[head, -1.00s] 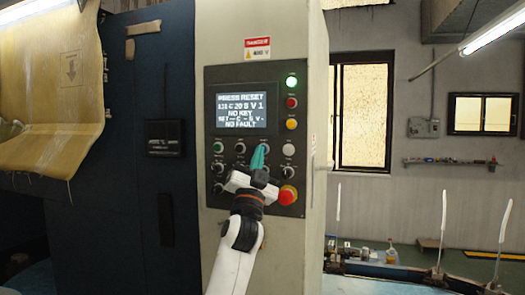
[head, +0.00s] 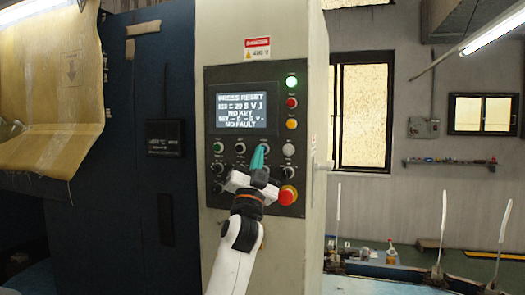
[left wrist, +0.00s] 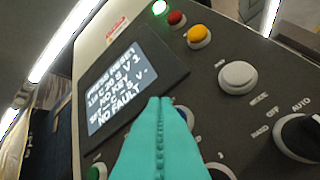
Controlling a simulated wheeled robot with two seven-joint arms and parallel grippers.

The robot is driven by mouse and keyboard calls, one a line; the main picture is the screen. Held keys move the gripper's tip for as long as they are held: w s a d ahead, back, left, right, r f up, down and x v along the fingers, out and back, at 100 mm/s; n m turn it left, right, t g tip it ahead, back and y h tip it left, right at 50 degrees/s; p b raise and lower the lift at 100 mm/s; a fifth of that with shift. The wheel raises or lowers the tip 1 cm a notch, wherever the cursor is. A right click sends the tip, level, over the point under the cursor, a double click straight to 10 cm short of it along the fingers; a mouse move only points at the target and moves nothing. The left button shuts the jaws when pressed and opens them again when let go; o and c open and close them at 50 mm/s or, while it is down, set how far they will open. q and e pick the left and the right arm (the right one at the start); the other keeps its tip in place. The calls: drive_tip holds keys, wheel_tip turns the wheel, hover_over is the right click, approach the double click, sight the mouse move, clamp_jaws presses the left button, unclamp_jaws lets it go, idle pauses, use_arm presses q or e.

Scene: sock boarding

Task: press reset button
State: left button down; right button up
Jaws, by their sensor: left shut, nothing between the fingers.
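The control panel (head: 229,137) has a lit screen (head: 241,107) reading "PRESS RESET", "NO KEY" and "NO FAULT". The button labels are too small to read, so I cannot tell which is marked reset. A white button (head: 288,149) ends the upper button row; it also shows in the left wrist view (left wrist: 238,77), right of my fingertips. My left gripper (head: 259,148) is shut and empty, its teal fingers pointing at the panel just left of the white button. They partly hide a bluish button (left wrist: 187,114). I cannot tell whether the fingertips touch anything. My right gripper is not seen.
Green (head: 291,81), red (head: 292,102) and yellow (head: 292,123) lamps or buttons stand right of the screen. A green button (head: 218,147) sits at the row's left end. Knobs lie below, including a HAND/AUTO selector (left wrist: 298,138). A red emergency knob (head: 287,195) is at lower right.

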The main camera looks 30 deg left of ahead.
use_arm(q)
drive_tip(key=shift+w, duration=0.1)
drive_tip(key=shift+w+a, duration=0.1)
drive_tip(key=shift+w, duration=0.25)
drive_tip(key=shift+w+a+b, duration=0.15)
drive_tip(key=shift+w+b, duration=0.2)
idle(0.9)
drive_tip(key=shift+s, duration=0.2)
drive_tip(key=shift+s+d, duration=0.25)
drive_tip(key=shift+s, duration=0.35)
drive_tip(key=shift+p, duration=0.3)
drive_tip(key=s, duration=0.2)
drive_tip(key=s+d+p, duration=0.1)
drive_tip(key=s, duration=0.1)
drive_tip(key=shift+s, duration=0.4)
